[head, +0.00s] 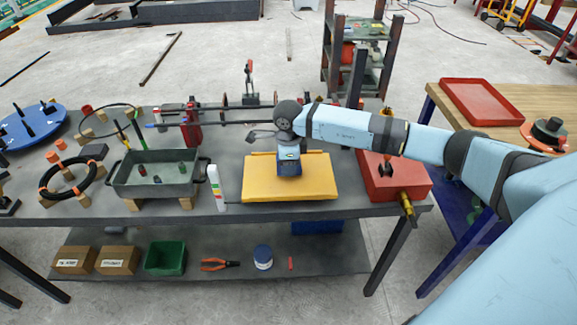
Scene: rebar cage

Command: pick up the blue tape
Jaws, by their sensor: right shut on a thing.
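My right gripper (289,164) points down over the yellow pad (315,190) on the dark workbench. It is shut on a dark blue thing that looks like the blue tape (289,171), low over the pad. The hand hides its fingertips and most of the tape, so I cannot tell whether the tape touches the pad. My left gripper is not in view.
A grey tray (150,188) and a white marker (215,186) stand left of the pad. A red box (398,183) with a brass valve stands right. Rods on red stands run behind. A blue-and-white round container (263,257) sits on the lower shelf.

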